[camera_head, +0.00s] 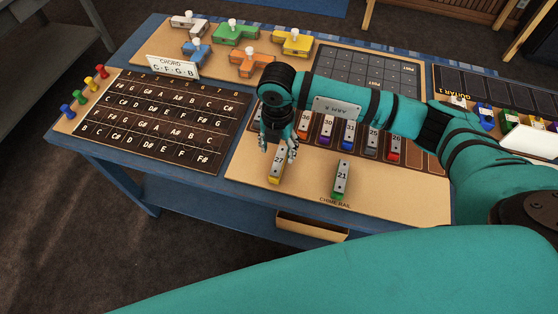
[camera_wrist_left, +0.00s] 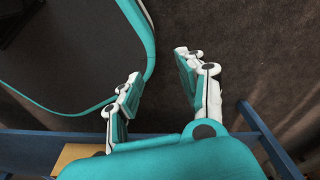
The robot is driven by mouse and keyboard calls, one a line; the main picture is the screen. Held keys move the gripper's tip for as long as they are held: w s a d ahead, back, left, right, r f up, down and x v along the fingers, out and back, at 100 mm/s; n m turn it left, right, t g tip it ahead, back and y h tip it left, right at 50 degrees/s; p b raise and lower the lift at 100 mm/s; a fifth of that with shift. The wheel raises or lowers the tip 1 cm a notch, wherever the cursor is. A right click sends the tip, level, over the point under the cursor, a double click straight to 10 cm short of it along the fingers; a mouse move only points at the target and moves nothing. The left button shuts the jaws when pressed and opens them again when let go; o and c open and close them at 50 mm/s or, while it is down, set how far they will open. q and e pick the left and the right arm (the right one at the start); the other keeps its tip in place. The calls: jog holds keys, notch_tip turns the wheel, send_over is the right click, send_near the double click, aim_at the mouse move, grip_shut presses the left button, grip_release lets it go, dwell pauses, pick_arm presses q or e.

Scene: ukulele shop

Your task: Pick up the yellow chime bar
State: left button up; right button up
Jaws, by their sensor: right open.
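The yellow chime bar (camera_head: 274,178), marked 27, lies on the tan board near the table's front edge. My right gripper (camera_head: 279,150) is open, pointing down at the far end of the yellow bar. Its fingers cover that end, and I cannot tell whether they touch it. My left gripper (camera_wrist_left: 160,85) shows in the left wrist view with its fingers apart and nothing between them, over the dark floor.
A green chime bar (camera_head: 341,180), marked 21, lies to the right on the board. Other bars, such as a blue one (camera_head: 348,132) and a red one (camera_head: 393,146), sit in the rail behind. A dark lettered board (camera_head: 160,118) lies left.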

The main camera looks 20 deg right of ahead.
aim_at(279, 160)
jog(key=f, duration=0.1)
jog(key=f+p, duration=0.1)
jog(key=f, duration=0.2)
jog(key=shift+s+f+p, duration=0.25)
jog(key=shift+s+p, duration=0.1)
jog(key=shift+s, duration=0.05)
jog(key=shift+f, duration=0.25)
jog(key=c, duration=0.8)
pick_arm(q)
jog(key=shift+s+a+r, duration=0.1)
jog(key=shift+s+r, duration=0.7)
jog(key=shift+r, duration=0.05)
pick_arm(e)
grip_shut()
